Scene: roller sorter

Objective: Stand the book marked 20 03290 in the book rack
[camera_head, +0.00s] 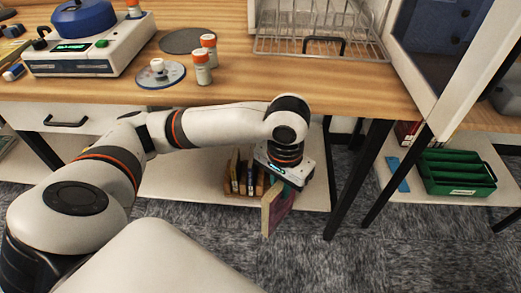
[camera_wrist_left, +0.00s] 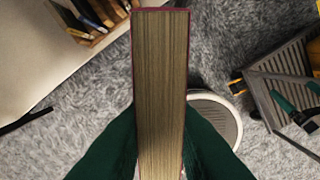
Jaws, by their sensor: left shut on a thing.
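My left gripper (camera_head: 287,184) is shut on a book (camera_head: 276,210) with a maroon cover. It holds the book in front of the lower shelf, to the right of the book rack. In the left wrist view the book's pale page edges (camera_wrist_left: 162,80) face the camera between two dark green fingers. No number can be read on the book. The wooden book rack (camera_head: 238,192) stands on the lower shelf with several books in it; my gripper hides its right side. Part of its contents shows at the top left of the left wrist view. My right gripper is not in view.
The lower shelf (camera_head: 185,180) lies under the wooden worktop (camera_head: 225,88), with a dark table leg (camera_head: 329,190) to the right. A green tray (camera_head: 455,172) sits on another low shelf. Bottles, a wire rack (camera_head: 322,45) and a device stand above.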

